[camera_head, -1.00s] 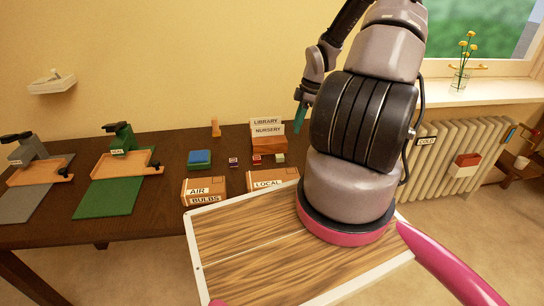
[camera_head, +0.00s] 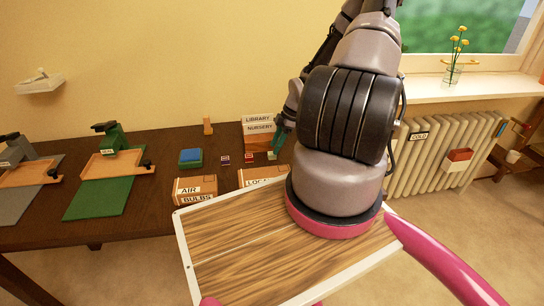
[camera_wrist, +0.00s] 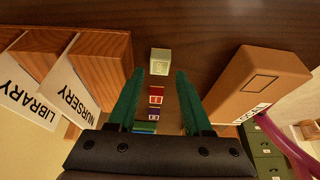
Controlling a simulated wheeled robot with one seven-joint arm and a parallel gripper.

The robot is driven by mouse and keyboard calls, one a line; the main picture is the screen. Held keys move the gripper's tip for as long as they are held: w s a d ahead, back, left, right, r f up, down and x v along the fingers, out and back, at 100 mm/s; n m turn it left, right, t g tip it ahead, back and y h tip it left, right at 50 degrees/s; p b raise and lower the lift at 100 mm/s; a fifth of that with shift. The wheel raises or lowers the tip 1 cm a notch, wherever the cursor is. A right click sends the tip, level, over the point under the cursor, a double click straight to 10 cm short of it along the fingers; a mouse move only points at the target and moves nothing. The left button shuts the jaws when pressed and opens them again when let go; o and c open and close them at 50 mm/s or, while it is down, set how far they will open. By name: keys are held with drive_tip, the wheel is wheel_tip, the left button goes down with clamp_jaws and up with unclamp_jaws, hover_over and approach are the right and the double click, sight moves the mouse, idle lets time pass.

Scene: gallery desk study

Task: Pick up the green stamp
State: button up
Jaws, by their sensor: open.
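The green stamp (camera_wrist: 160,62) is a small pale green block with a mark on its face. In the wrist view it lies on the dark desk just beyond my gripper (camera_wrist: 159,76), between the lines of the two fingers. My gripper's green fingers are apart with nothing held. In the head view the green stamp (camera_head: 271,156) sits at the right end of the row of stamps, close to my gripper (camera_head: 279,143), which is partly hidden by my arm. A red stamp (camera_wrist: 156,95) and a purple stamp (camera_wrist: 154,114) are in line behind it.
Wooden holders with LIBRARY and NURSERY cards (camera_wrist: 75,85) stand left of my fingers in the wrist view. A cardboard box (camera_wrist: 258,85) is close on the right. A blue pad (camera_head: 190,157) and an AIR BULBS box (camera_head: 195,189) are farther left on the desk.

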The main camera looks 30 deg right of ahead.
drive_tip(key=x, duration=0.3)
drive_tip(key=shift+f, duration=0.15)
drive_tip(key=shift+d, duration=0.1)
clamp_jaws()
wheel_tip(320, 180, up, 10)
idle(0.4)
